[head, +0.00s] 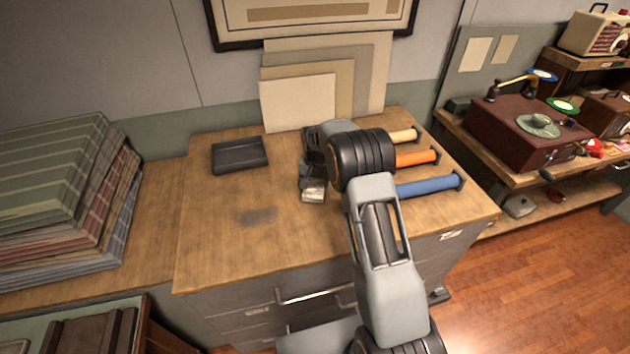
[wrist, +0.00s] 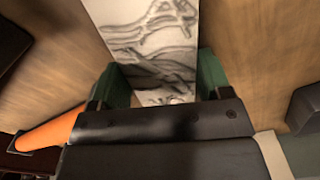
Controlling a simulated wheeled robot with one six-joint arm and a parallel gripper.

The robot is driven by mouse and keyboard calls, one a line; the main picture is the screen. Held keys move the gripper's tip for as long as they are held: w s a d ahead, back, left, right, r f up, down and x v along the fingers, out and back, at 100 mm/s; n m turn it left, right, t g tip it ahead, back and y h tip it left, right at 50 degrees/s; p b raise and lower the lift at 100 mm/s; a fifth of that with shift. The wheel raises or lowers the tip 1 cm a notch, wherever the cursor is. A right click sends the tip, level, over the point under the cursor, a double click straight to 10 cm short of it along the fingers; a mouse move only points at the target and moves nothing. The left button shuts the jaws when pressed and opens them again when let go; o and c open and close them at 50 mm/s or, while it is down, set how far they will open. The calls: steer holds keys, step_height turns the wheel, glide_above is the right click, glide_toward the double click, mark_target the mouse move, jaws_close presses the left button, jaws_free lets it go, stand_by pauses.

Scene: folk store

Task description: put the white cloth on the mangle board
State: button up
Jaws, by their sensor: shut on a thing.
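My gripper (head: 312,172) is over the wooden counter, to the left of the coloured rolls. In the wrist view its two green fingers (wrist: 160,82) are shut on a pale piece with dark, crease-like wavy marks (wrist: 152,40), which looks like the white cloth. In the head view only a small pale end of this cloth (head: 313,194) shows below the gripper, and my arm hides part of the area. I cannot tell whether the cloth touches the counter. I cannot pick out a mangle board with certainty in either view.
A dark shallow tray (head: 240,155) sits on the counter (head: 210,225) left of my gripper. Orange (head: 416,158), blue (head: 428,186) and cream (head: 404,136) rolls lie at right. Folded textiles (head: 50,200) are stacked at left. The counter's front left is clear, with a dark smudge.

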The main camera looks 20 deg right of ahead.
steer(key=shift+f, duration=0.15)
steer(key=o, duration=0.5)
steer(key=shift+f, duration=0.1)
steer(key=shift+c, duration=0.2)
steer(key=o, duration=0.5)
steer(key=shift+c, duration=0.2)
